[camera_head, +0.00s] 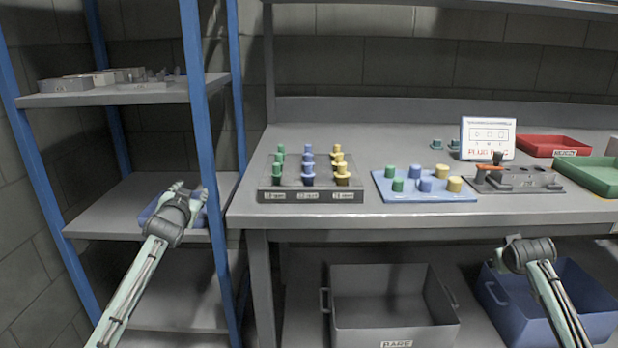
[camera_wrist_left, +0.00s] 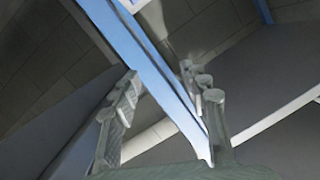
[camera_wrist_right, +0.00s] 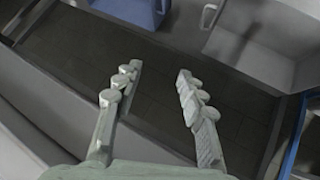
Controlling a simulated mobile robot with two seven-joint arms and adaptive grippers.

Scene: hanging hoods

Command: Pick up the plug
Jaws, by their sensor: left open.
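Several green, blue and yellow plugs stand in a grey rack (camera_head: 268,194) on the workbench. More plugs stand on a blue board (camera_head: 385,178), among them a green plug (camera_head: 398,185), a blue plug (camera_head: 426,186) and a yellow plug (camera_head: 455,184). Which plug is meant cannot be told. My left gripper (camera_head: 188,189) is open and empty, in front of the left shelf and left of the bench. Its spread fingers show in the left wrist view (camera_wrist_left: 159,72). My right gripper (camera_head: 514,241) is below the bench's front edge; the right wrist view (camera_wrist_right: 159,68) shows it open and empty.
A blue-posted shelf (camera_head: 130,190) stands left of the bench (camera_head: 250,208). A sign (camera_head: 488,130), a red tray (camera_head: 550,142), a green tray (camera_head: 598,180) and a grey fixture (camera_head: 525,180) occupy the right side. A grey bin (camera_head: 390,310) and a blue bin (camera_head: 592,290) sit underneath.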

